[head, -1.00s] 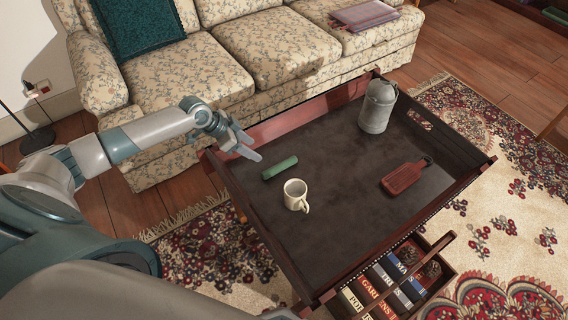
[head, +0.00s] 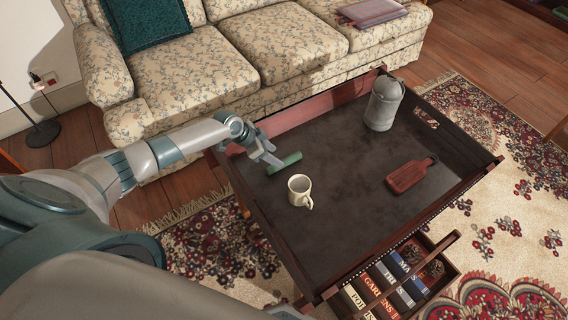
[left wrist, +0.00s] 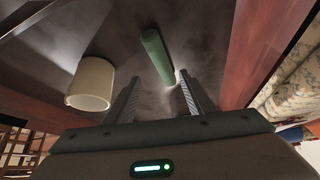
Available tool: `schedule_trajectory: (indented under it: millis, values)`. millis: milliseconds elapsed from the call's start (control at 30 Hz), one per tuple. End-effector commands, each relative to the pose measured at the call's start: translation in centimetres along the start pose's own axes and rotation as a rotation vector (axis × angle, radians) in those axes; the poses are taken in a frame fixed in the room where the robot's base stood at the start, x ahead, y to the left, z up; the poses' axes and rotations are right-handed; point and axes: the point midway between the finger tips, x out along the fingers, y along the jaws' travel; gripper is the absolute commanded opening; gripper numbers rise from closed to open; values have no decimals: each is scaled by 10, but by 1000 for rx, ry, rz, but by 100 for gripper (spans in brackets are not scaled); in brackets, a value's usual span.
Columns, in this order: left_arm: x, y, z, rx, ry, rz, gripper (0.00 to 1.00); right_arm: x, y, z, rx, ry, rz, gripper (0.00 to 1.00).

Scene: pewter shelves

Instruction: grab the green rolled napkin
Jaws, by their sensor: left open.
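The green rolled napkin (head: 284,163) lies on the dark tray-like table top (head: 345,180), near its left end. In the left wrist view the napkin (left wrist: 156,54) lies ahead of the fingertips, roughly in line with the gap between them. My left gripper (head: 272,157) is open, with its fingers close beside the napkin's left end in the head view. In the left wrist view the open fingers (left wrist: 158,84) have nothing clearly held between them. Whether they touch the napkin cannot be told. My right gripper is not in view.
A cream mug (head: 300,190) stands just in front of the napkin; it also shows left of the fingers in the left wrist view (left wrist: 91,84). A grey metal canister (head: 383,104) and a red-brown board (head: 410,175) are farther right. A raised wooden rim (head: 318,107) edges the table beside the sofa (head: 250,50).

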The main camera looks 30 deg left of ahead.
Motion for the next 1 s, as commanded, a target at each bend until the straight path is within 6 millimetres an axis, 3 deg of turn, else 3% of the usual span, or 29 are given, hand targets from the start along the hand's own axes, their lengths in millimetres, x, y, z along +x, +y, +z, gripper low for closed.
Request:
schedule_trajectory:
  millis: [167, 633, 1000]
  values:
    - [13, 0, -1, 0, 1, -1, 49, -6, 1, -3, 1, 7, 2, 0]
    - [18, -1, 0, -1, 1, 0, 49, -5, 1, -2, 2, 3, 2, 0]
    - [56, -6, 3, -2, 1, 1, 49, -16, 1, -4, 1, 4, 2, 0]
